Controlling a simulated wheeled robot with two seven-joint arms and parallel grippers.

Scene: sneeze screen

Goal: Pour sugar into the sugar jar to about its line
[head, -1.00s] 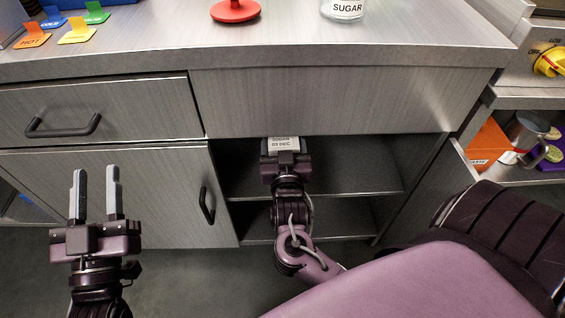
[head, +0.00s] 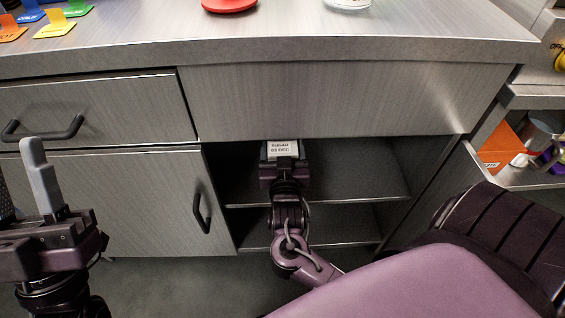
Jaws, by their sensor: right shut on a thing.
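A container with a white label reading SUGAR and 03 DEC (head: 284,149) is at the front of the open shelf bay, under the counter. My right gripper (head: 284,160) is shut on it and hides most of it. The sugar jar (head: 348,4) stands on the counter at the top edge; only its base shows, and its line and contents are out of view. My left gripper (head: 24,180) is at the left edge, partly cut off, in front of the cabinet door. It looks open and empty.
The counter (head: 300,47) overhangs the bay, with a shelf (head: 340,185) below. A red round base (head: 229,4) and coloured tags (head: 54,24) are on top. A closed drawer and door (head: 130,200) are at left. A side shelf at right holds an orange box (head: 498,147).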

